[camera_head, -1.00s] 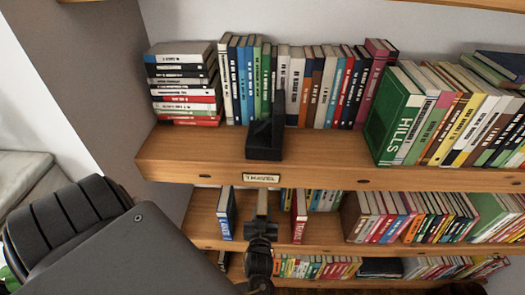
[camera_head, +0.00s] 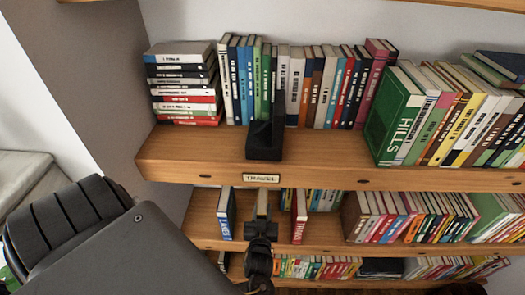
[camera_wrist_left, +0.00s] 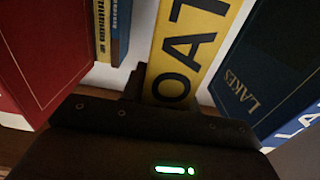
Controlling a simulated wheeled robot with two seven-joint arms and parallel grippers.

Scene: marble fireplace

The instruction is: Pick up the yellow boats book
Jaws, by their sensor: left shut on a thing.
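The yellow boats book (camera_wrist_left: 188,45) stands upright in the left wrist view, its cover showing large black letters "OAT". In the head view only its narrow top edge (camera_head: 262,203) shows on the second shelf. My left gripper (camera_head: 262,222) is shut on this book at its near edge. The gripper's dark body also fills the bottom of the left wrist view (camera_wrist_left: 150,88) and hides the book's lower part. My right gripper is not in view.
A blue LAKES book (camera_head: 226,214) and a red book (camera_head: 299,215) stand on either side, with gaps between. The upper shelf (camera_head: 190,165), labelled TRAVEL, overhangs close above the gripper. A black bookend (camera_head: 265,140) and book rows fill it. More books stand right.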

